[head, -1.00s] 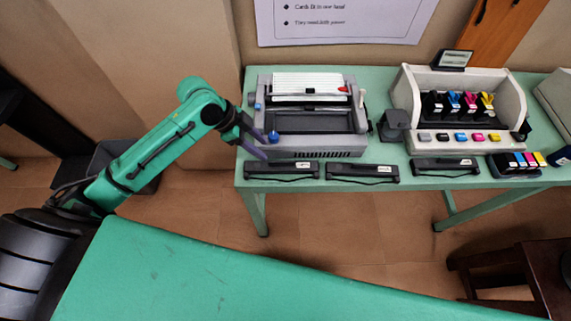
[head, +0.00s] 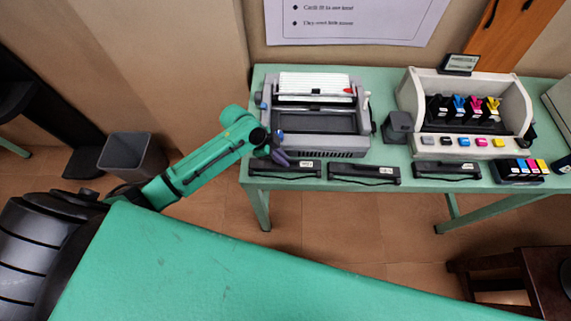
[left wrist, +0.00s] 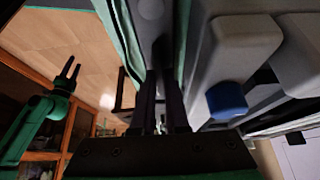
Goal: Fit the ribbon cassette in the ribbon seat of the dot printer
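The grey dot printer (head: 320,152) stands at the left of the far green table, its dark ribbon seat (head: 315,123) open at the top. Three long black ribbon cassettes lie along the front edge: a left one (head: 285,170), a middle one (head: 364,174) and a right one (head: 447,170). My left gripper (head: 281,156) is empty at the printer's front left corner, just behind the left cassette. In the left wrist view its dark fingers (left wrist: 161,105) stand slightly apart, beside a blue knob (left wrist: 227,100). My right gripper (left wrist: 72,70) shows open and empty there.
A white ink printer (head: 470,100) with coloured cartridges stands at the right, a small dark grey block (head: 397,127) between the printers. A cartridge tray (head: 520,171) sits at the front right. A grey bin (head: 132,155) stands on the floor at left.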

